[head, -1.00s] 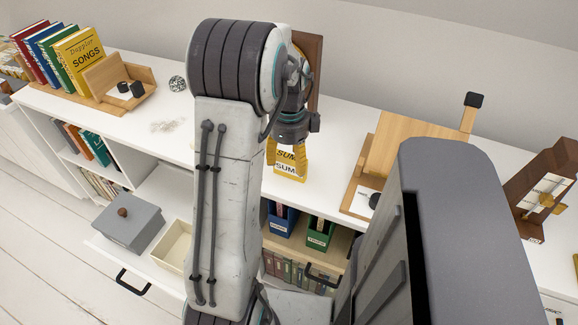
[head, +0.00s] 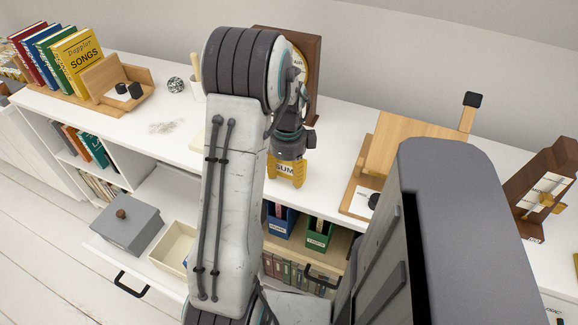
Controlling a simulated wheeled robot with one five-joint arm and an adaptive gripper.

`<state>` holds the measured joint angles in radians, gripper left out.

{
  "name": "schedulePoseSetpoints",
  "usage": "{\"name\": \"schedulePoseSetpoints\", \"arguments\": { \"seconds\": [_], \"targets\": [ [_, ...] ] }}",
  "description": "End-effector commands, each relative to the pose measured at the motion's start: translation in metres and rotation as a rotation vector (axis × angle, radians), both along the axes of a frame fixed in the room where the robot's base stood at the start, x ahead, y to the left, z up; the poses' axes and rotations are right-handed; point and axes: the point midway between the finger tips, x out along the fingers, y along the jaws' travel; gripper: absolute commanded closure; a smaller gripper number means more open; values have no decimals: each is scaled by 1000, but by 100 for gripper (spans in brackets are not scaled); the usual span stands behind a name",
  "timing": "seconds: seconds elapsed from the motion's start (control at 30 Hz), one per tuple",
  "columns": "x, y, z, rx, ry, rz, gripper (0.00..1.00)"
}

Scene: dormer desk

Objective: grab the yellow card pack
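The yellow card pack (head: 285,169), with a white label reading "SUM", stands on the white desk top in the middle of the head view. My gripper (head: 286,178) reaches down over it from above. Its yellow fingers are spread, one on each side of the pack, and partly cover it. Finger and pack colours are alike, so I cannot tell whether they touch.
A brown wooden clock (head: 313,75) stands behind my arm. A wooden stand (head: 410,143) is to the right, and books (head: 80,62) with a wooden tray are at the left. Blue and green binders (head: 318,234) sit below the desk edge.

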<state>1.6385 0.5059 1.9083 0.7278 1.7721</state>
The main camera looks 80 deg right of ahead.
Motion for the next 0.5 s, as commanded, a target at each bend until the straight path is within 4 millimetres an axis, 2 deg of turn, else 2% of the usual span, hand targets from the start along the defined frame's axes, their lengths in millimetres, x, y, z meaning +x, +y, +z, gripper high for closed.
{"name": "schedulePoseSetpoints", "arguments": {
  "seconds": [0.07,0.5],
  "targets": [
    [0,0,0,0,0,0,53],
    [0,0,0,0,0,0,93]
  ]
}}
